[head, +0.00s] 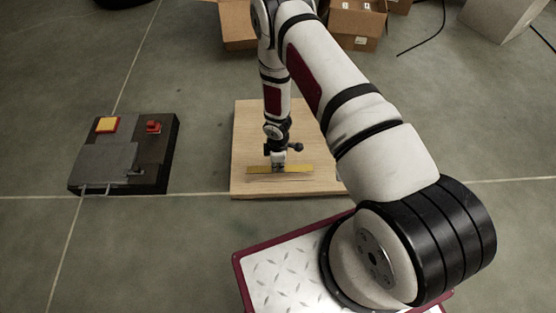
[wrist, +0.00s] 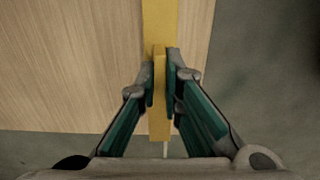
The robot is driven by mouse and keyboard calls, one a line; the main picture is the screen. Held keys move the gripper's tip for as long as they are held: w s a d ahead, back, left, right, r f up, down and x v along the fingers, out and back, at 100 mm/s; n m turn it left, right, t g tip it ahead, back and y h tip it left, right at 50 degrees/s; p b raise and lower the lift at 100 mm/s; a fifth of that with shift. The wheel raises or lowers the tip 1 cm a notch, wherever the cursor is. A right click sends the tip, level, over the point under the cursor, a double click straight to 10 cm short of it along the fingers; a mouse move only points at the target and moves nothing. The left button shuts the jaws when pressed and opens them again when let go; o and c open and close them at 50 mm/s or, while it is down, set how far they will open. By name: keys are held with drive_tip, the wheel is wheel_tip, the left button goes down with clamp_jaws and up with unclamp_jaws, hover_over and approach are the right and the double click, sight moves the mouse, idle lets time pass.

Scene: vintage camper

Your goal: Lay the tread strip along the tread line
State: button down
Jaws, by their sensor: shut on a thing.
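The yellow tread strip (head: 297,169) is long and flat and lies crosswise near the front edge of the wooden board (head: 245,138). My gripper (head: 278,162) points down over the strip's middle. In the wrist view, the green-padded fingers of my gripper (wrist: 161,85) are shut on a narrow raised yellow part of the strip (wrist: 160,22). The strip runs up the picture from there over the wood. I cannot tell whether its underside touches the board. No separate tread line can be made out; the strip and gripper may hide it.
A dark box (head: 155,178) with a yellow square and a red knob stands left of the board. Cardboard boxes (head: 355,24) stand behind. Open concrete floor (head: 200,120) lies between the dark box and the board.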

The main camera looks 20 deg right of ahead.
sight(278, 177)
drive_tip(key=shift+f, duration=0.1)
drive_tip(key=shift+f+b, duration=2.35)
drive_tip(key=shift+f, duration=0.4)
drive_tip(key=shift+f, duration=0.6)
drive_tip(key=c, duration=1.7)
unclamp_jaws()
drive_tip(key=shift+o, duration=0.2)
drive_tip(key=shift+r, duration=0.1)
wheel_tip(278, 177, up, 12)
drive_tip(key=shift+f, duration=0.1)
